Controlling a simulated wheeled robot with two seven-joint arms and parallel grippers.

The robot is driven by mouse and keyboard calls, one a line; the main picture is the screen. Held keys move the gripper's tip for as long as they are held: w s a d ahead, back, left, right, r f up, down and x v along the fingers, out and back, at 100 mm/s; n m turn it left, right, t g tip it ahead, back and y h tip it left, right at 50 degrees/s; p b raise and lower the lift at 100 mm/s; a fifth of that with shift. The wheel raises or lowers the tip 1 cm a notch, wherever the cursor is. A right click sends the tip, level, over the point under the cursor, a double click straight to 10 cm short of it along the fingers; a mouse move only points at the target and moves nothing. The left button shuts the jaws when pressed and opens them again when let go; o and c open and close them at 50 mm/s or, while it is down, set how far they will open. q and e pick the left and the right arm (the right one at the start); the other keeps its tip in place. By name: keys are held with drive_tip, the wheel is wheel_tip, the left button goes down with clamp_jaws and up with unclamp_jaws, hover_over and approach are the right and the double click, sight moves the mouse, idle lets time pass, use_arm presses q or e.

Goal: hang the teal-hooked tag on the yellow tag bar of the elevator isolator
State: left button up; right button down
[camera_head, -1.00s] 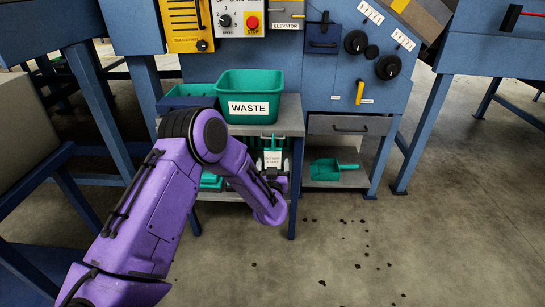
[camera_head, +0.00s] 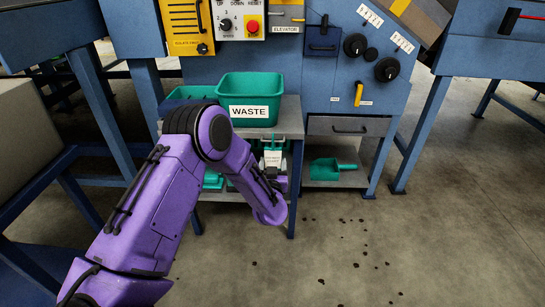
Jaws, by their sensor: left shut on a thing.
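The white tag (camera_head: 273,158) with dark lettering is upright below the front edge of the grey bench. A teal part, likely its hook, shows at its top (camera_head: 269,140). My left gripper (camera_head: 273,178) is at the tag's lower end and shut on it; its fingers are small and partly hidden by my purple arm. The elevator isolator (camera_head: 285,12) is at the top edge of the view above the ELEVATOR label, cut off by the frame. A short yellow piece (camera_head: 298,19), perhaps its tag bar, shows there. My right gripper is not in view.
A teal WASTE bin (camera_head: 249,92) stands on the grey bench (camera_head: 290,115) above the tag. A teal scoop (camera_head: 333,170) lies on the lower shelf to the right. A yellow isolation panel (camera_head: 188,25) and a control box with a red button (camera_head: 253,26) are left of the isolator.

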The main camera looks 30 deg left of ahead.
use_arm(q)
drive_tip(key=shift+p+v, duration=0.95)
drive_tip(key=shift+v, duration=1.55)
drive_tip(key=v, duration=0.3)
drive_tip(key=shift+p, duration=0.4)
drive_tip(key=d+r+m+t+h, duration=0.3)
drive_tip(key=d+r+m+h, duration=0.45)
drive_tip(key=d, duration=0.75)
drive_tip(key=s+r+h+p, duration=0.1)
drive_tip(key=s+r+p, duration=0.3)
drive_tip(key=r+p, duration=0.7)
drive_tip(key=s+r+n+p, duration=0.1)
drive_tip(key=s+r+p, duration=0.3)
drive_tip(key=r+p, duration=0.7)
drive_tip(key=p, duration=0.2)
drive_tip(key=shift+a+r+h+p, duration=0.2)
drive_tip(key=shift+r+h+p, duration=0.15)
drive_tip(key=shift+r+p, duration=0.05)
